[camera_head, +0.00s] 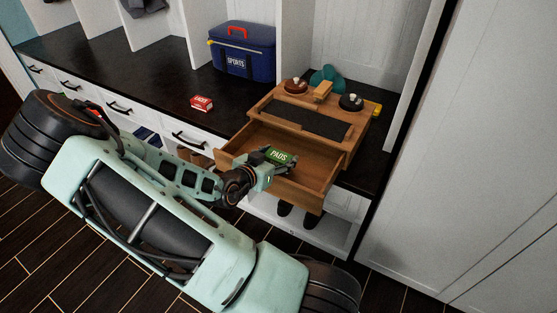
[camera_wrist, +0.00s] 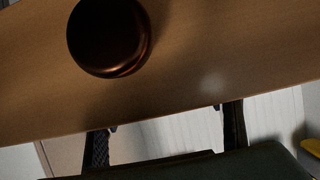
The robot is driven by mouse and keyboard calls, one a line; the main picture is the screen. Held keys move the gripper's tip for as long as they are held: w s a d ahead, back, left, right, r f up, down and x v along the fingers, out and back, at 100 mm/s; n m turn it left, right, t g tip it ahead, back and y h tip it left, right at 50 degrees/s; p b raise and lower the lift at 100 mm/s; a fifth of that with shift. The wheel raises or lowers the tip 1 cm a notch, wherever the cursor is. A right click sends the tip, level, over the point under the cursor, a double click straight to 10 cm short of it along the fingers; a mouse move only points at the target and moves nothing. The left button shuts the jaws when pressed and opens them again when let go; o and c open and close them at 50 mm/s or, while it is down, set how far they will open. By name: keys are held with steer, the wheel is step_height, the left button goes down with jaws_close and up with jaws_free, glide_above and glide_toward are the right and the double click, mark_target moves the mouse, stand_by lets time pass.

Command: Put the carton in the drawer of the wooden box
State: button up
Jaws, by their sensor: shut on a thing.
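A green carton marked PADS (camera_head: 280,155) is between the fingers of my gripper (camera_head: 272,162), which is shut on it. In the head view the carton appears over the open drawer (camera_head: 312,193) of the wooden box (camera_head: 335,137); its height above the drawer floor is hard to tell. The visible drawer floor looks bare. In the wrist view my two dark fingers (camera_wrist: 165,140) stand apart near a wooden panel (camera_wrist: 220,60) with a round dark knob (camera_wrist: 108,38). A dark shape covers the bottom there, and I cannot tell whether it is the carton.
A red carton (camera_head: 201,104) lies on the dark bench top (camera_head: 150,90), left of the box. A blue sports case (camera_head: 242,52) stands behind. Brown and black round items (camera_head: 351,102) sit on the box top. A tall white panel (camera_head: 460,150) bounds the right side.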

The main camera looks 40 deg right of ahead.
steer(key=shift+f+b, duration=0.4)
steer(key=shift+f, duration=0.2)
steer(key=o, duration=1.1)
steer(key=shift+s+a+f, duration=0.1)
steer(key=shift+f, duration=0.05)
steer(key=shift+o, duration=0.2)
